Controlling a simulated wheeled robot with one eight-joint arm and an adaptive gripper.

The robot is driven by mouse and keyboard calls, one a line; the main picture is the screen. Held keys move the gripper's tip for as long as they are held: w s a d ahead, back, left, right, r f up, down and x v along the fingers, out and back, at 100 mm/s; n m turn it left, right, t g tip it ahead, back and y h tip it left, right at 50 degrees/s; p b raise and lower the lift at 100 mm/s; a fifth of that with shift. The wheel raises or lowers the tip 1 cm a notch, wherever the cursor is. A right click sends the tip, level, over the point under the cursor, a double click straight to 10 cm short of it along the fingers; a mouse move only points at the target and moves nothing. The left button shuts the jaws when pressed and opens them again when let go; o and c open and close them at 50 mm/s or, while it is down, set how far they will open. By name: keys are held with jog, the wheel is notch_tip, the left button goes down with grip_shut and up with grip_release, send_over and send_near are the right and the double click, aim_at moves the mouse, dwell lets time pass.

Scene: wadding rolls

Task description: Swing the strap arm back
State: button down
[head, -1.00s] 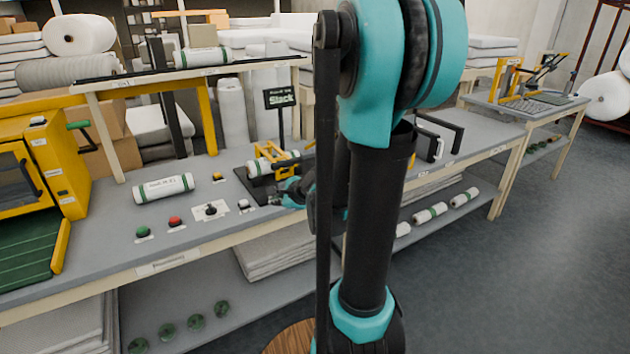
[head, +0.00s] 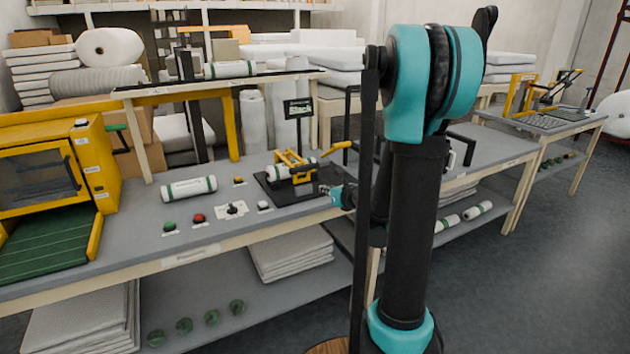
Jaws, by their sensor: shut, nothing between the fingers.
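The strap arm is a yellow frame (head: 290,158) with a yellow handle (head: 336,148) sticking out to the right. It sits on a black base plate (head: 268,190) on the grey bench, over a white roll (head: 278,172) with green bands. My gripper (head: 325,189) is shut and empty at the right front edge of the plate, below and in front of the handle. It looks apart from the yellow frame. My upright arm hides the bench just to the right. A small black sign (head: 298,108) stands behind the device; its text is too small to read.
Another roll (head: 189,188) lies left on the bench. Green (head: 169,227) and red (head: 198,218) buttons and a small switch (head: 232,209) line the front. A yellow machine (head: 60,160) stands at far left. A raised shelf (head: 225,83) spans behind.

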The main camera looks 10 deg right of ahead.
jog(key=x, duration=1)
jog(key=shift+w+a+r, duration=0.1)
jog(key=shift+w+r, duration=0.1)
jog(key=shift+r, duration=0.2)
jog(key=shift+w+a+r, duration=0.15)
jog(key=shift+w+r, duration=0.05)
jog(key=shift+r, duration=0.2)
jog(key=shift+w+a+r, duration=0.15)
jog(key=shift+w+r, duration=0.45)
jog(key=shift+r, duration=0.25)
jog(key=shift+r, duration=0.1)
